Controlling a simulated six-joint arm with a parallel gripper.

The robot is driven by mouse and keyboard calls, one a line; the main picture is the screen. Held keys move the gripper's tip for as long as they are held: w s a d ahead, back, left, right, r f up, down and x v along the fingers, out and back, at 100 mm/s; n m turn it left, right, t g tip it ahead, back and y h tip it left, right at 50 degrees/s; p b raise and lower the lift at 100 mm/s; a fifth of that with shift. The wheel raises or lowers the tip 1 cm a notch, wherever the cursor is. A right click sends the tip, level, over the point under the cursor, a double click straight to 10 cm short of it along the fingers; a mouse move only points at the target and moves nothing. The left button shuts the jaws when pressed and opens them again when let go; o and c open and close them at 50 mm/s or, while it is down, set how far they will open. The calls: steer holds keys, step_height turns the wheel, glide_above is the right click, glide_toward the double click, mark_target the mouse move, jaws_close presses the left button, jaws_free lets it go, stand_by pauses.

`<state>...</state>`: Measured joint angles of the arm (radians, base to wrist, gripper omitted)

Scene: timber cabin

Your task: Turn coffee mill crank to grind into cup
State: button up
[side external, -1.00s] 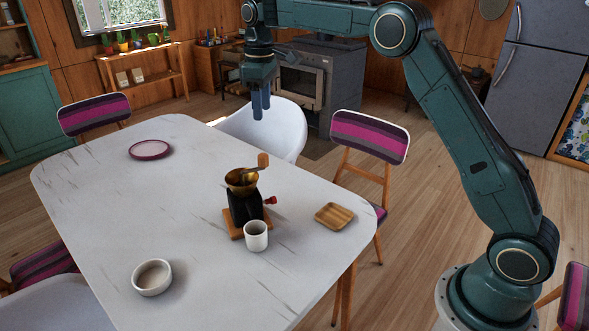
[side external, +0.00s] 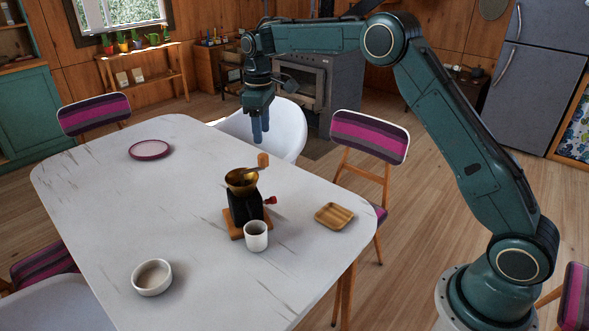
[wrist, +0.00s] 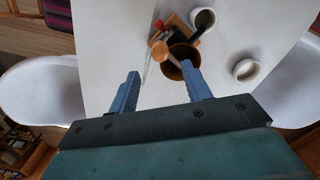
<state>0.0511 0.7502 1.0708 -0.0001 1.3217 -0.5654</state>
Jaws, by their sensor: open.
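The coffee mill (side external: 245,206) stands upright on the table, with a black body, a brass hopper (side external: 241,180) and a wooden base. Its crank ends in a wooden knob (side external: 263,160) to the right of and above the hopper. In the wrist view the crank knob (wrist: 159,49) shows beyond the fingers, at the hopper's left edge. A white cup (side external: 256,237) stands at the mill's near side; it also shows in the wrist view (wrist: 203,20). My gripper (side external: 260,133) points down, open and empty, above and behind the mill. In the wrist view its blue fingers (wrist: 163,88) are apart, touching nothing.
A white bowl (side external: 152,278) sits near the table's front left. A pink plate (side external: 150,149) lies at the far left. A small wooden tray (side external: 334,216) lies right of the mill. The marble-look table (side external: 110,215) is clear between them. Chairs surround it.

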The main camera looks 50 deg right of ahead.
mark_target(263, 154)
step_height(263, 154, down, 8)
steer(key=shift+f, duration=0.2)
stand_by(0.4)
jaws_close()
